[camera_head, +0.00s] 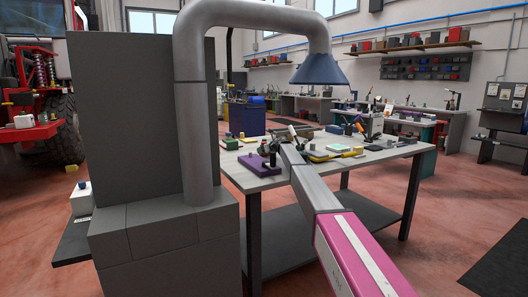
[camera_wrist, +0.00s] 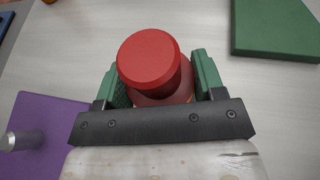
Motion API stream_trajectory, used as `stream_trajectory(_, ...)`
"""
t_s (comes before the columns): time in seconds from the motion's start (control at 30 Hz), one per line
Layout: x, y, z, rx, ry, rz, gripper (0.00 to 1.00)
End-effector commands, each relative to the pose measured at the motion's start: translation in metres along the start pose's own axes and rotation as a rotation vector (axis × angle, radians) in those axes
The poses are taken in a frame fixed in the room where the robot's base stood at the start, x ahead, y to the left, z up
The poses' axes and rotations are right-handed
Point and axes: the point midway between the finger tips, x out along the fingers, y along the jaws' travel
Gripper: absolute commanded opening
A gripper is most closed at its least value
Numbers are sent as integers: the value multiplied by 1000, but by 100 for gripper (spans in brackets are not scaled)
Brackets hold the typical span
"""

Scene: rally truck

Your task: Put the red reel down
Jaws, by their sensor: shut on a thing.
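The red reel (camera_wrist: 150,60) shows in the wrist view as a round red cap over a wider, darker red body. My gripper (camera_wrist: 160,78) has its two green fingers on either side of it and is shut on it. The light grey tabletop (camera_wrist: 210,25) lies below. I cannot tell whether the reel touches it, since the reel's underside is hidden. In the head view my arm reaches over the worktable (camera_head: 388,153), and the reel is too small to make out there.
In the wrist view, a purple mat (camera_wrist: 50,115) with a grey cylinder (camera_wrist: 22,140) lies at lower left, and a green block (camera_wrist: 275,30) at upper right. Bare tabletop lies between them. A duct with a blue hood (camera_head: 319,68) hangs over the table.

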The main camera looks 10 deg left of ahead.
Motion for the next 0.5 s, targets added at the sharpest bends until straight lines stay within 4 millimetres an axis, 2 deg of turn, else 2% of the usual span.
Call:
stream_trajectory(0.07,1,0,-2,0,0,0,20)
stream_trajectory(0.1,1,0,-2,0,0,0,66)
stream_trajectory(0.17,1,0,-2,0,0,0,85)
stream_trajectory(0.2,1,0,-2,0,0,0,88)
stream_trajectory(0.5,0,0,-1,0,0,0,88)
